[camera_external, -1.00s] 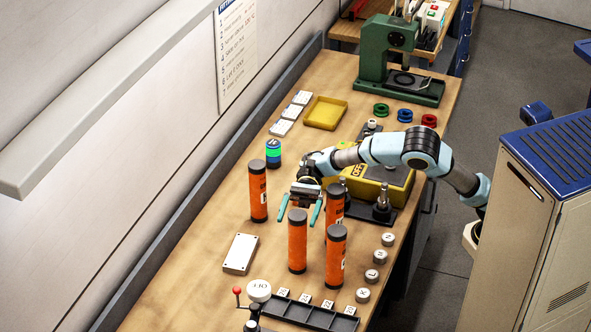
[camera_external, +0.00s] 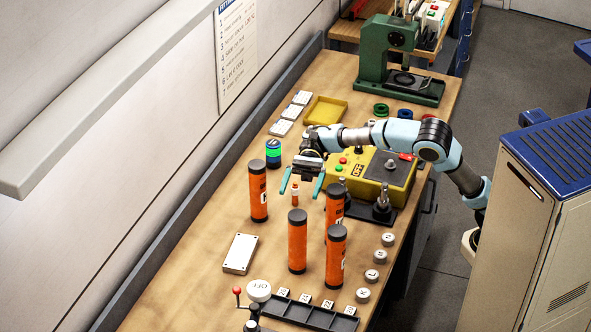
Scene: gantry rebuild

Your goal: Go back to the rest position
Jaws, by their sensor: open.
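My gripper (camera_external: 301,186) is above the middle of the workbench, with its two teal fingers spread apart. It holds nothing that I can see. Below and between the fingers, a small orange-and-white object (camera_external: 295,194) shows; I cannot tell its exact shape. My arm reaches in from the right, over the yellow control box (camera_external: 372,172). An orange cylinder with dark caps (camera_external: 258,192) stands upright to the left of my gripper. Several more stand in front of it, such as the front left one (camera_external: 297,243).
A green press (camera_external: 398,60) stands at the back, with a yellow tray (camera_external: 325,110) to its left. A stack light (camera_external: 273,153) stands left of my gripper. A white plate (camera_external: 240,253) and a black slotted rack (camera_external: 312,313) lie in front.

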